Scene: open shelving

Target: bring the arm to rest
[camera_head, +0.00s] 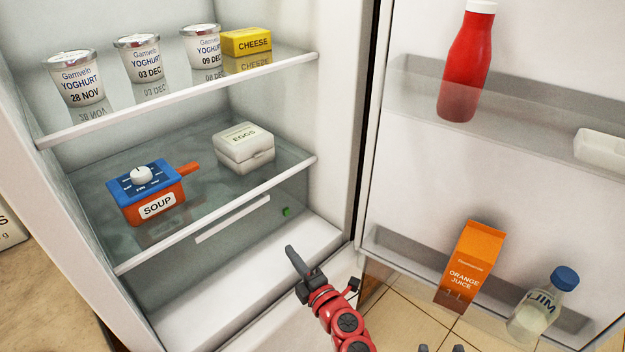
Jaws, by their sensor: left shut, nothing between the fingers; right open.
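My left gripper (295,263), on a red and black arm, is in front of the open fridge near its lower front edge. Its dark fingers are shut with nothing between them, and it touches no food. Only the grey fingertips of my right gripper (441,348) show at the bottom edge, spread apart and empty; the rest of it is out of frame.
Yoghurt cups (143,60) and cheese (246,42) stand on the upper shelf. A soup pot (146,192) and an egg box (244,147) are below. The open door holds a red bottle (468,65), orange juice (468,262) and a blue-capped bottle (541,305).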

